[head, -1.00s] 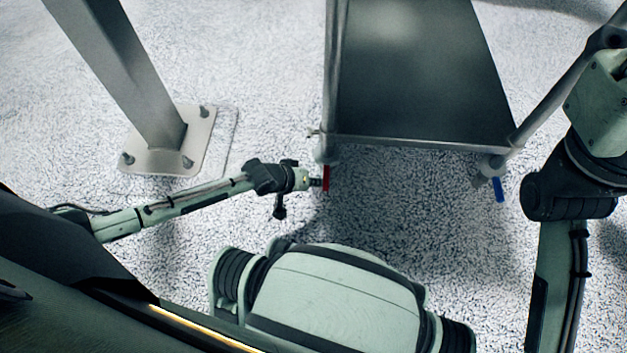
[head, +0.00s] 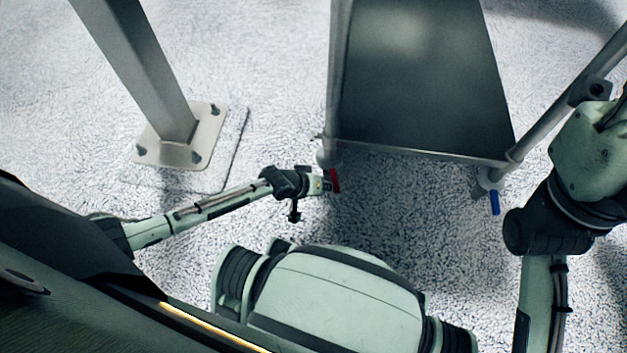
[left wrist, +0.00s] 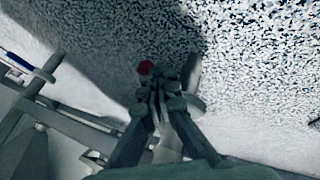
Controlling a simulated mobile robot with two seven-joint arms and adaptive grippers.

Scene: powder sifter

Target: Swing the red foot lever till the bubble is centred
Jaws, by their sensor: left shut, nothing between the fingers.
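The red foot lever (head: 335,180) sticks out from the foot at the near left corner of the metal frame. It also shows as a red end in the left wrist view (left wrist: 146,68). My left gripper (head: 328,184) is shut and empty, its tip right at the left side of the lever; it also shows in the left wrist view (left wrist: 157,95). I cannot tell whether they touch. The bubble is in neither view. My right arm shows at the right, but its gripper is out of view.
A blue foot lever (head: 495,202) sits at the near right foot. A dark metal shelf (head: 425,80) spans the frame above the floor. A bolted post foot (head: 178,155) stands at the left. The speckled floor between the two levers is clear.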

